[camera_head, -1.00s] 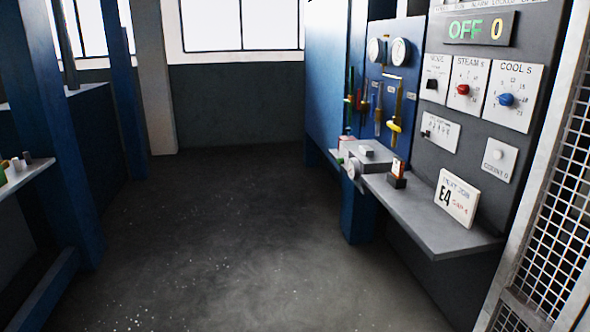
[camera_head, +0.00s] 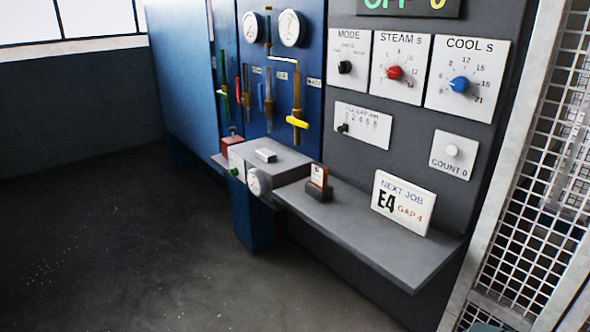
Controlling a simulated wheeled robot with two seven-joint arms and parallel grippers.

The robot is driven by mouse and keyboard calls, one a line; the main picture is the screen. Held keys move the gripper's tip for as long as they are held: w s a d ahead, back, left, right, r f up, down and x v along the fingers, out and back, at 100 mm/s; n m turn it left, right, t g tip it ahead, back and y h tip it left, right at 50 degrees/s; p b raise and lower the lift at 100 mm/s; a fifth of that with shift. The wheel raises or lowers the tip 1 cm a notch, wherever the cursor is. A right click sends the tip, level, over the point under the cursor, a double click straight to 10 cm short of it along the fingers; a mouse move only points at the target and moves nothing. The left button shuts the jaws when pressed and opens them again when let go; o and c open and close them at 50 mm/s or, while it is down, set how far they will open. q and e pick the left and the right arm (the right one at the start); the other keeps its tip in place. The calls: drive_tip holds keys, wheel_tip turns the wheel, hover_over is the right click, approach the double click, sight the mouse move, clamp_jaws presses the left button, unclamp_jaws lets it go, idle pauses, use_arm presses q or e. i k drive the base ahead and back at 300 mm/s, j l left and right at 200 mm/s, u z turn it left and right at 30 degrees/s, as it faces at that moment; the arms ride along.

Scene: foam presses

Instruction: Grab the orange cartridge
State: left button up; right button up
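A small orange item with a pale face, which looks like the orange cartridge (camera_head: 319,174), stands upright in a small black holder (camera_head: 319,191). The holder sits on the grey shelf (camera_head: 385,240) in front of the control panel, right beside a grey box (camera_head: 268,163). Neither of my grippers shows in the head view.
A white card reading NEXT JOB E4 GAP 4 (camera_head: 402,203) leans on the shelf to the right. The panel above carries a red knob (camera_head: 394,73) and a blue knob (camera_head: 459,84). A mesh guard (camera_head: 530,200) stands at the right. The floor (camera_head: 110,230) at left is clear.

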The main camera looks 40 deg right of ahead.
sight(319, 171)
drive_tip(key=i, duration=2.55)
drive_tip(key=z, duration=4.2)
drive_tip(key=k+j, duration=0.05)
